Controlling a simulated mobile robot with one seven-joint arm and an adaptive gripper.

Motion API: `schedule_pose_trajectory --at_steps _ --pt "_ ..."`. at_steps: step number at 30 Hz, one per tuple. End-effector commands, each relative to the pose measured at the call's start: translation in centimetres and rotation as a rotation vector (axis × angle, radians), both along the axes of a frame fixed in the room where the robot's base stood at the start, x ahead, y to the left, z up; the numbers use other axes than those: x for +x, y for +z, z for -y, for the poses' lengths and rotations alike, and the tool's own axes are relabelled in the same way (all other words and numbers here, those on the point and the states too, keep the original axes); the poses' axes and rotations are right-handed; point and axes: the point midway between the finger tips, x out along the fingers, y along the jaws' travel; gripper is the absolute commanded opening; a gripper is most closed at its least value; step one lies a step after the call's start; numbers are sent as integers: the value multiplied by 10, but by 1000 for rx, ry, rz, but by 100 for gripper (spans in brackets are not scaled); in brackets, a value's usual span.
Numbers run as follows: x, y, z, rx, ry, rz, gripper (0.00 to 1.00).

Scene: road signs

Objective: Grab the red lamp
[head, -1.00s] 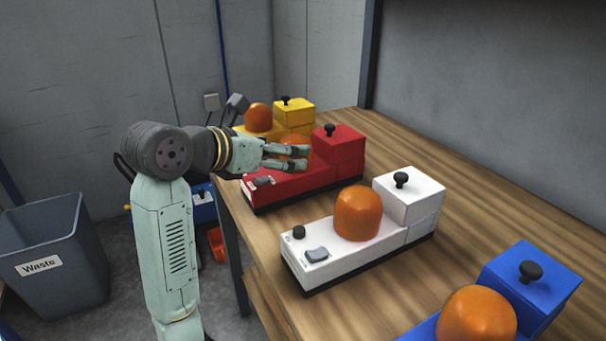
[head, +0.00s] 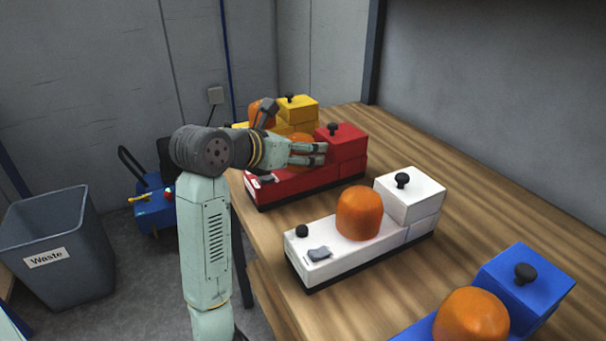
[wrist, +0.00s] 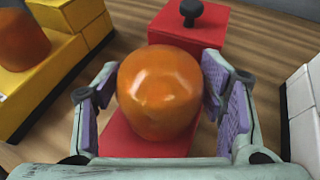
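The red lamp (head: 300,182) stands on the wooden table, with a red base, a raised red block with a black knob and an orange dome. In the head view my gripper (head: 318,154) is over its base and hides much of the dome. In the wrist view the orange dome (wrist: 160,92) sits between my two open fingers (wrist: 158,98), whose purple pads are on either side of it. The red block (wrist: 188,28) is just beyond the dome.
A yellow lamp (head: 298,108) stands close behind, left in the wrist view. A white lamp (head: 408,197) is nearer, to the right, and a blue lamp (head: 528,285) is at front right. A waste bin (head: 62,275) and a blue item (head: 153,207) are on the floor, left.

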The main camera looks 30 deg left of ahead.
Motion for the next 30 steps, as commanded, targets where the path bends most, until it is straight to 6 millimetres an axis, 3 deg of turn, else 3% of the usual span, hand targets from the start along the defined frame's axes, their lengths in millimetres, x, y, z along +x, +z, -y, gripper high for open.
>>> schedule_pose_trajectory --at_steps 27,30 --pt "0 0 0 0 0 0 0" --pt "0 0 0 0 0 0 0"
